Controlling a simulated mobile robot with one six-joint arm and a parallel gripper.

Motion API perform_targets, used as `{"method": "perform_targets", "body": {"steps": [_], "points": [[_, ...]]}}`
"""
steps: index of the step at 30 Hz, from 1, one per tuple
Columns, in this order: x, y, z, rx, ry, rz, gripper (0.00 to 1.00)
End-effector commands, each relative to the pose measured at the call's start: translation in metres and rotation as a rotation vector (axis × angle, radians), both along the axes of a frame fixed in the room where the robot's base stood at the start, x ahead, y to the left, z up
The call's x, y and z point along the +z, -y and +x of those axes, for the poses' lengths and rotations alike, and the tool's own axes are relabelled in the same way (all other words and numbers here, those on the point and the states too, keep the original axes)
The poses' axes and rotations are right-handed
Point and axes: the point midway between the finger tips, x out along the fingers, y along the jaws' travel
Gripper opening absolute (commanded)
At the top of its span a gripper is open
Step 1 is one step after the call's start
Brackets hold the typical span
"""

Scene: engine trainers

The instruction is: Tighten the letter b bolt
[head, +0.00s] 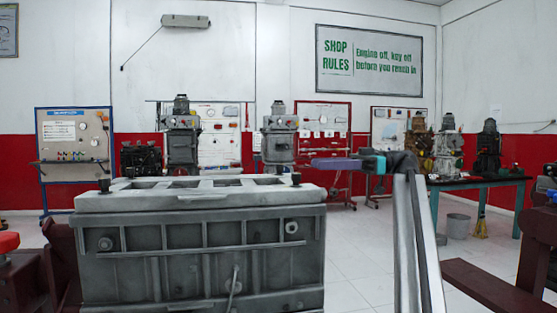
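A grey engine block (200,245) fills the front left, with rectangular openings along its light top. Dark bolts stand upright on that top: a front left bolt (104,185), a back left bolt (130,172) and a right bolt (296,178). I see no letters, so I cannot tell which is bolt b. My gripper (335,164), dark and purple with a teal part, points left from my arm. In the picture it is just right of and slightly above the right bolt. I cannot tell its depth, its finger opening, or whether it holds anything.
A dark red frame (495,288) stands at lower right, and another dark red stand with a red knob (8,242) at lower left. Behind are engine units, display boards (74,150) and a table (478,182) with engines. Pale tiled floor (365,262) is clear right of the block.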

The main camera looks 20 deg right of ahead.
Motion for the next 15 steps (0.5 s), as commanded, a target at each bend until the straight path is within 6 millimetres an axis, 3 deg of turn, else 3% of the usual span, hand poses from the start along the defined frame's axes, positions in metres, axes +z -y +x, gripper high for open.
{"method": "perform_targets", "body": {"steps": [15], "points": [[0.0027, -0.01, 0.0019, 0.001, -0.001, -0.001, 0.34]]}}
